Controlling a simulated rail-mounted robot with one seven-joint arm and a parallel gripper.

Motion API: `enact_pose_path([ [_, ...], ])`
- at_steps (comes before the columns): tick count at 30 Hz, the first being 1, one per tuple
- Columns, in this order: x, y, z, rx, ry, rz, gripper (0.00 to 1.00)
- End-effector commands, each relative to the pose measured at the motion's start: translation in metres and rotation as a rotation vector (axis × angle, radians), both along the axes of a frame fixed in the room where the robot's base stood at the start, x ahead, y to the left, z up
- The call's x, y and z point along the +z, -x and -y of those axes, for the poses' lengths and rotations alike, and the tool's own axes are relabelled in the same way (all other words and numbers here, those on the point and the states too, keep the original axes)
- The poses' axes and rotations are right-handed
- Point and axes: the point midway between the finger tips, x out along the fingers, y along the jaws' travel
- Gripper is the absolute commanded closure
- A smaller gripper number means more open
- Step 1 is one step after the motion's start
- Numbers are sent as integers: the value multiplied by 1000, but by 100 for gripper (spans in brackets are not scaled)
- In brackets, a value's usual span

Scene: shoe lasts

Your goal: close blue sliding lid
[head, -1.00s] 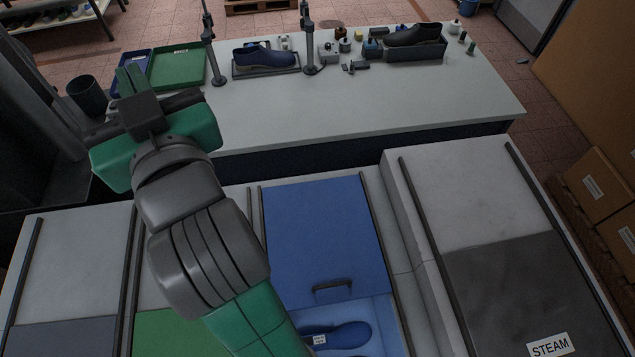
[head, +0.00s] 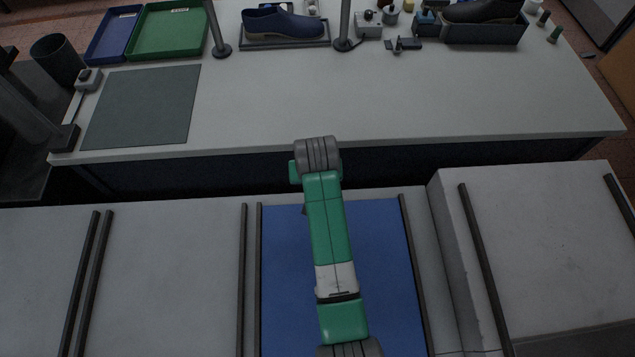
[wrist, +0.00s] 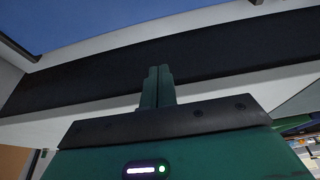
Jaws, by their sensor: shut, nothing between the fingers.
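The blue sliding lid (head: 285,290) lies flat between two dark rails in the head view, partly covered by my arm. Its near end is below the frame, so its handle and the opening are out of view. A blue surface, likely the same lid, shows at the top left of the wrist view (wrist: 70,18). My gripper (wrist: 157,72) is shut and empty in the wrist view, its two fingertips together in front of a dark band. In the head view the gripper is hidden behind my arm, near the lid's far end.
A white workbench (head: 400,105) stands beyond the lid, with a green mat (head: 145,105), trays, a blue shoe (head: 282,23) and fixtures on it. A raised white block (head: 540,250) with rails stands right of the lid. The pale covers to the left are clear.

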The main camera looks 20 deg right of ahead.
Motion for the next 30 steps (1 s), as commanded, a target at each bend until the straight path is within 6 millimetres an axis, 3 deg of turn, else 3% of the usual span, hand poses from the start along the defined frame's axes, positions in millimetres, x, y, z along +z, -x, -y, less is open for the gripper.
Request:
enact_pose_path([
  [3, -28, -7, 2, 0, 0, -3, 100],
  [13, -85, -27, 7, 0, 0, 0, 100],
  [21, -78, 7, -2, -1, 0, 2, 100],
  [30, -78, 13, -4, 0, 1, 2, 100],
])
